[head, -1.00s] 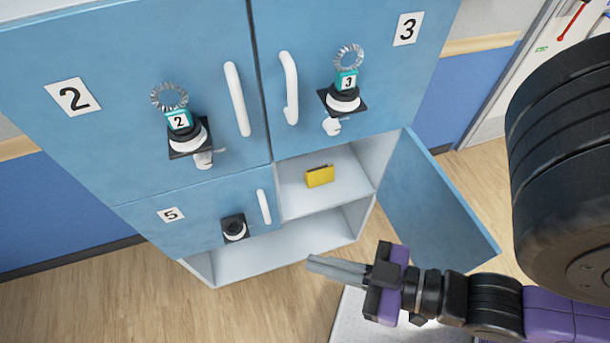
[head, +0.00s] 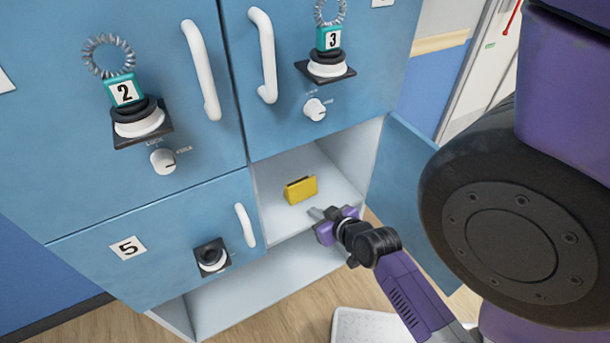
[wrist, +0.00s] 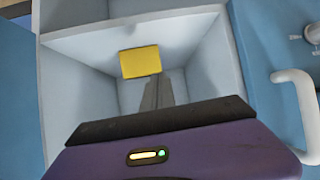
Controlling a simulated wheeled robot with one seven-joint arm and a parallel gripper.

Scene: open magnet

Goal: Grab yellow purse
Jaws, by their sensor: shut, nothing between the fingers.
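The yellow purse (head: 300,189) sits on the white floor of an open locker compartment (head: 277,222) in the lower right of the blue cabinet. My gripper (head: 314,212) is at the front opening of that compartment, a little in front of and to the right of the purse in the head view. Its fingers look closed together and hold nothing. In the wrist view the purse (wrist: 141,62) shows just beyond the fingertips (wrist: 154,82), apart from them as far as I can tell. The purse's underside is hidden.
The open blue door (head: 405,190) stands to the right of the compartment. Door 5 (head: 160,245) is shut on the left. Doors 2 and 3 above carry white handles, locks and coiled key bands. A white open shelf (head: 265,280) lies below.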

